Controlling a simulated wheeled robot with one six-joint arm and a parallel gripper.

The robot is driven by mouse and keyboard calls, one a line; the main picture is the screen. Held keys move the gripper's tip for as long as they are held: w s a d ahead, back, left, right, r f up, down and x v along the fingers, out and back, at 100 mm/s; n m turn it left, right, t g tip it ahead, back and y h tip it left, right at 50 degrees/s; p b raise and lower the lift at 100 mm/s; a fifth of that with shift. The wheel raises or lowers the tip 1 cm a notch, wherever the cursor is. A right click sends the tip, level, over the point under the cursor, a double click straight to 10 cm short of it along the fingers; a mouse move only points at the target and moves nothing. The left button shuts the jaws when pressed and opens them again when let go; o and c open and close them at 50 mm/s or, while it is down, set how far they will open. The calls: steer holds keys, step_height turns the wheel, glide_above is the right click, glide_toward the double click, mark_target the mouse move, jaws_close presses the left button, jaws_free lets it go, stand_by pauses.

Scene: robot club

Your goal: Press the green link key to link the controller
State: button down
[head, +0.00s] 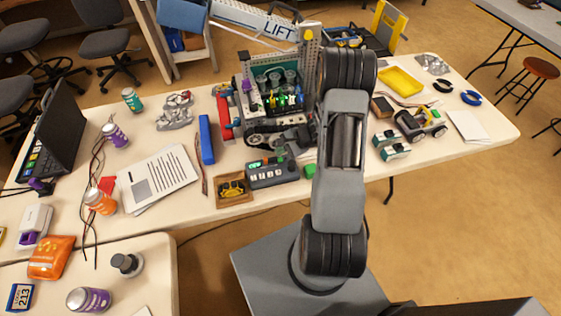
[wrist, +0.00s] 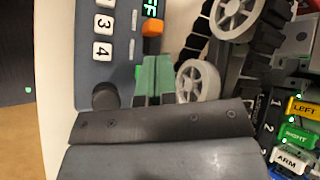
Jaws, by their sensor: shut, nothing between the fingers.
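The controller (head: 272,174) is a dark grey box with a lit green display and white numbered keys, lying near the table's front edge. It also shows in the wrist view (wrist: 120,60), with keys 3 and 4, an orange key (wrist: 152,27) and a black knob (wrist: 105,96). A bright green sliver, which looks like the green link key (wrist: 138,72), shows beside my fingers, which hide most of it. My gripper (wrist: 157,62) is shut and empty, its greenish fingertips over the controller's edge by the key. I cannot tell whether they touch it.
A wheeled and tracked robot model (head: 272,90) stands just behind the controller. Its wheels (wrist: 197,80) and labelled plugs (wrist: 302,107) lie close to my gripper. A small wooden tray (head: 235,199) sits left of the controller.

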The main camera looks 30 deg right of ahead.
mark_target(275, 163)
steer(key=shift+f+b, duration=0.95)
steer(key=shift+f, duration=0.35)
steer(key=shift+f+b, duration=0.45)
steer(key=shift+b, duration=0.2)
stand_by(0.7)
steer(key=shift+s+a+f+b, duration=0.1)
steer(key=shift+s+f+b, duration=0.4)
steer(key=shift+f+b, duration=0.4)
stand_by(1.0)
steer(key=shift+w+r, duration=0.1)
steer(key=shift+r, duration=0.25)
stand_by(0.4)
steer(key=shift+w+r, duration=0.1)
steer(key=shift+w, duration=0.5)
steer(key=shift+s+r, duration=0.15)
steer(key=shift+s, duration=0.05)
steer(key=shift+w+r+p, duration=0.2)
steer(key=shift+r+p, duration=1.5)
steer(key=shift+r, duration=1)
